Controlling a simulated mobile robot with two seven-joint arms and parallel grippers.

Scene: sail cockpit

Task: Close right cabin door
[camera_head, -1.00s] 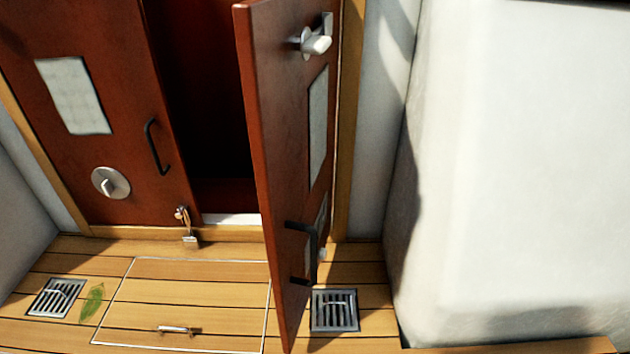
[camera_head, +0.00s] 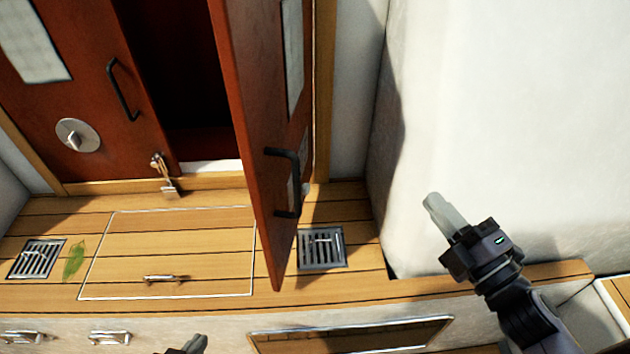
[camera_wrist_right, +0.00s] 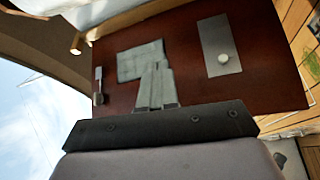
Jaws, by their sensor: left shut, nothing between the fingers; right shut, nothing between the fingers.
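The right cabin door (camera_head: 256,120) is dark red wood and stands swung open toward me in the head view. Its black handle (camera_head: 285,182) is on the face turned to the right. The same door (camera_wrist_right: 190,75) fills much of the right wrist view, with a pale panel and a plate with a round knob on it. My right gripper (camera_head: 432,203) is shut and empty, to the right of the door and apart from it. It also shows in the right wrist view (camera_wrist_right: 156,72). My left gripper (camera_head: 197,343) is shut, with only its tip showing at the bottom edge.
The wooden sole has a framed hatch (camera_head: 170,255), two drain grates (camera_head: 321,248) and a leaf (camera_head: 74,260). A white wall (camera_head: 510,120) bounds the right side.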

